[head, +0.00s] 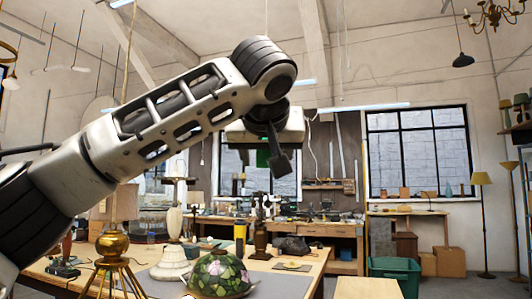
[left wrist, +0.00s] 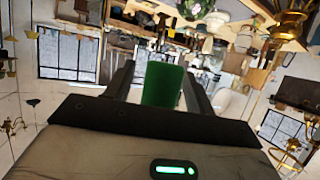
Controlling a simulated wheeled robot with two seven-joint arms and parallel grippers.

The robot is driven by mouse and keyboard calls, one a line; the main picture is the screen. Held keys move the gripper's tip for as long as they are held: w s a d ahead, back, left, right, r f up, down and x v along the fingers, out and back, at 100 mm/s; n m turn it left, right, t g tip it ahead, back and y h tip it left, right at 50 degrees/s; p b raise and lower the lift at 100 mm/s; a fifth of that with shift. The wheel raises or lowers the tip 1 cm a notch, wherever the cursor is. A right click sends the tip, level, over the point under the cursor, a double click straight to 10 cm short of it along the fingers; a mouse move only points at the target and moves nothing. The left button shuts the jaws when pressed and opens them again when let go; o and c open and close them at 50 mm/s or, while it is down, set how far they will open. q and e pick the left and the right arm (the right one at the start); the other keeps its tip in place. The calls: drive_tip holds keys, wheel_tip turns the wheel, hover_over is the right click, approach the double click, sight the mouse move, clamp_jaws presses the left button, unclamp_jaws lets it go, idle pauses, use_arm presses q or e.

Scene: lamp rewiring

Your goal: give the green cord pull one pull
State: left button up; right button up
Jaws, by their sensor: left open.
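The green cord pull (head: 263,157) shows in the head view just under my left gripper's pale body, close beside a dark finger and partly hidden. A thin cord hangs from the ceiling above my arm. In the left wrist view the pull (left wrist: 161,85) is a plain green piece standing between the two dark fingers. My left gripper (left wrist: 158,68) is open around it, with the fingers to either side; whether either finger touches it I cannot tell. My right gripper is not in view.
Below my arm, a worktable holds a stained-glass lampshade (head: 220,274), a brass lamp base (head: 112,245) and other lamp parts. A long bench (head: 330,229) runs along the back wall. A green bin (head: 394,275) stands at right. The air right of my gripper is mostly clear.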

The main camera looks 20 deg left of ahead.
use_arm(q)
drive_tip(key=b+v, duration=0.3)
drive_tip(key=v, duration=1.3)
drive_tip(key=shift+b, duration=0.35)
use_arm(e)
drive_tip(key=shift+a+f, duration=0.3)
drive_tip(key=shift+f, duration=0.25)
